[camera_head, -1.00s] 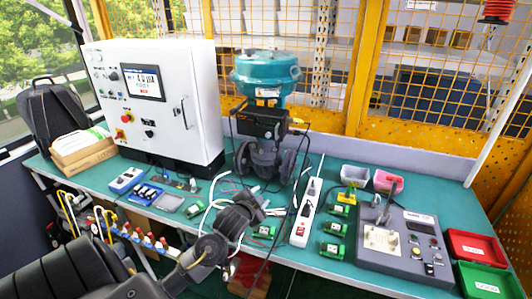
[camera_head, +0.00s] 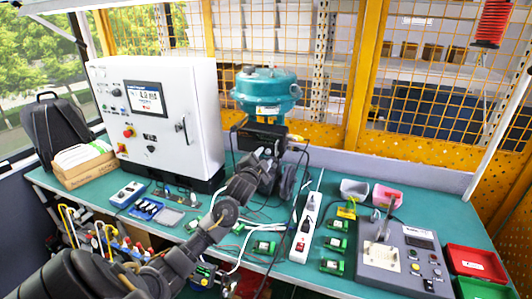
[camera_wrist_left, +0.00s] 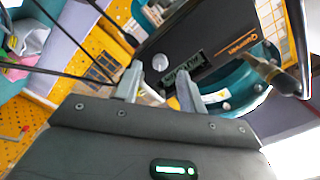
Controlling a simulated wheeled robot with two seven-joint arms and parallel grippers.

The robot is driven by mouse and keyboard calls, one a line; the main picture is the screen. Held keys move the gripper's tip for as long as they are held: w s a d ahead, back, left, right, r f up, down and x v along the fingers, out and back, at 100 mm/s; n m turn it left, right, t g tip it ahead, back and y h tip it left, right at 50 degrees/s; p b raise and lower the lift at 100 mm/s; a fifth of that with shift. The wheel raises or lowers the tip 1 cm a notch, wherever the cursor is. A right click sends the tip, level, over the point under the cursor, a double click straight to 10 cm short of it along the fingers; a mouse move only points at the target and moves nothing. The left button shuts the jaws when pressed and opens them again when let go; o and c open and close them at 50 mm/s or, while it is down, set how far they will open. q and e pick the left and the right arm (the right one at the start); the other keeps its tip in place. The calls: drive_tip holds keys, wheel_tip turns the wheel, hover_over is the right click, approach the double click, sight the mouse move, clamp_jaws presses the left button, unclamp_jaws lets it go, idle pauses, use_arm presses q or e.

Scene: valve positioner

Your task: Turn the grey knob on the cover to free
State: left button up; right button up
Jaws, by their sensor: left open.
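The black positioner (camera_head: 262,133) is mounted below the teal actuator (camera_head: 268,90) at the back middle of the bench. In the left wrist view its black cover (camera_wrist_left: 205,40) bears a small round grey knob (camera_wrist_left: 160,62) next to a small display window (camera_wrist_left: 183,62). The knob's pointer position is too small to read. My left gripper (camera_head: 262,158) is raised in front of the positioner. In the left wrist view the left gripper (camera_wrist_left: 158,72) is open, its two fingertips on either side of the knob in the picture. I cannot tell whether they touch it. The right gripper is not in view.
A white control cabinet (camera_head: 160,115) stands left of the actuator. A white power strip (camera_head: 307,222), green terminal modules and a grey test box (camera_head: 398,252) lie to the right. Black cables hang around the positioner. A black-and-yellow gland or cable (camera_wrist_left: 272,72) juts out right of the cover.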

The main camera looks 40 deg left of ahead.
sight(268, 152)
use_arm(q)
drive_tip(key=shift+x, duration=1.3)
drive_tip(key=shift+c, duration=0.3)
clamp_jaws()
